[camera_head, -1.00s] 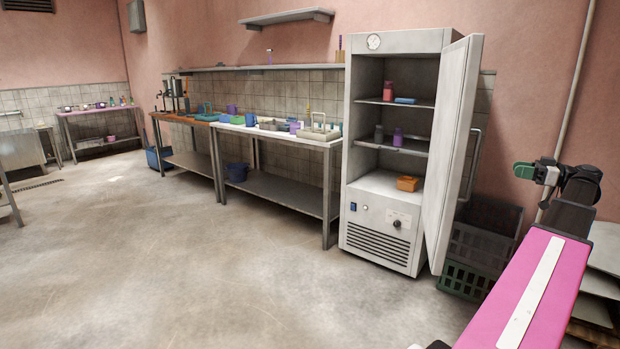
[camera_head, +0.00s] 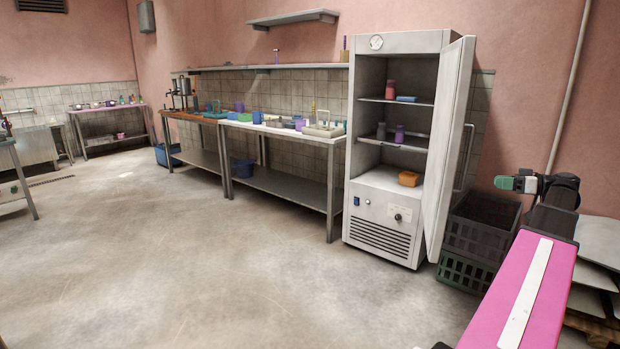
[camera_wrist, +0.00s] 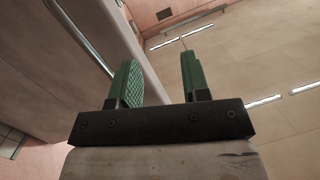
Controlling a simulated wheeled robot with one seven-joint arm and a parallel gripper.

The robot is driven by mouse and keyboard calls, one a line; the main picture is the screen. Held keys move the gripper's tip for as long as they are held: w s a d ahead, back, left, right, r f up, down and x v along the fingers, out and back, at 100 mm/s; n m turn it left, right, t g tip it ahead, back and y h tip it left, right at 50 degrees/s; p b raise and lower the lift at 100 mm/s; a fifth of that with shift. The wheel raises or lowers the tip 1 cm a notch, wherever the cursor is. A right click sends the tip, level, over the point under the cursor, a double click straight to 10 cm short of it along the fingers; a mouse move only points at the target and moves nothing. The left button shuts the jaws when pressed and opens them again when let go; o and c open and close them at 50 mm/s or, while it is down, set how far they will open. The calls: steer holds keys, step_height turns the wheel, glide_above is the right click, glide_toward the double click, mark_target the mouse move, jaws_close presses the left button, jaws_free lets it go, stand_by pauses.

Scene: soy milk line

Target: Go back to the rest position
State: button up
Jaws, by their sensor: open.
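My gripper (camera_wrist: 158,82) is open and empty in the wrist view, its two green fingers apart with nothing between them. In the head view my gripper (camera_head: 503,182) is at the right, raised in front of the pink wall and to the right of the cabinet's open door. My pink arm link lies below it at the lower right. The wrist view looks upward, with the ceiling and its lights behind the fingers and a pale upright panel on the left.
The white cabinet (camera_head: 383,212) stands with its door (camera_head: 450,150) open, holding small containers on its shelves. Stacked crates (camera_head: 478,232) stand right of it. Worktables line the wall, the nearer white-topped (camera_head: 262,129). The floor (camera_head: 180,265) in front is clear.

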steer(key=w+a+f+m+g+h, duration=0.3)
steer(key=a+f+m+g+h, duration=0.25)
steer(key=a+f, duration=1.7)
steer(key=s+a+f+m+g+h, duration=0.1)
steer(key=s+a+f+m+h, duration=0.1)
steer(key=s+a+f+h, duration=0.2)
steer(key=s+a+f+m+g+h, duration=0.2)
steer(key=s+a+f+h, duration=0.2)
steer(key=s+a+f, duration=0.5)
steer(key=a+f, duration=0.4)
steer(key=a, duration=0.3)
steer(key=shift+a+h, duration=0.35)
steer(key=shift+a, duration=0.05)
steer(key=shift+w, duration=0.15)
